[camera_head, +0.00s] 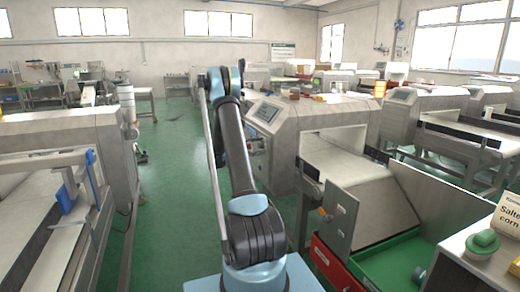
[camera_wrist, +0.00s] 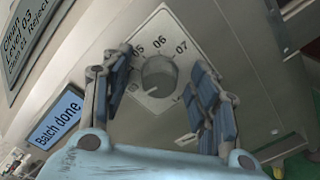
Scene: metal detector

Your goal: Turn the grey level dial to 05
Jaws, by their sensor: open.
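The grey level dial (camera_wrist: 159,75) is a round knob on a pale square plate in the wrist view, with 05, 06 and 07 printed along the plate's upper side. Which number the knob points to is too small to tell. My gripper (camera_wrist: 161,62) is open, with one finger left of the dial and the other right of it. Whether either finger touches the knob cannot be told. In the head view my arm reaches toward the metal detector (camera_head: 318,115); the dial and fingertips cannot be made out there.
In the head view, a green bin (camera_head: 392,268) stands front right, and another conveyor machine (camera_head: 65,135) stands left. Green floor (camera_head: 175,185) is clear between.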

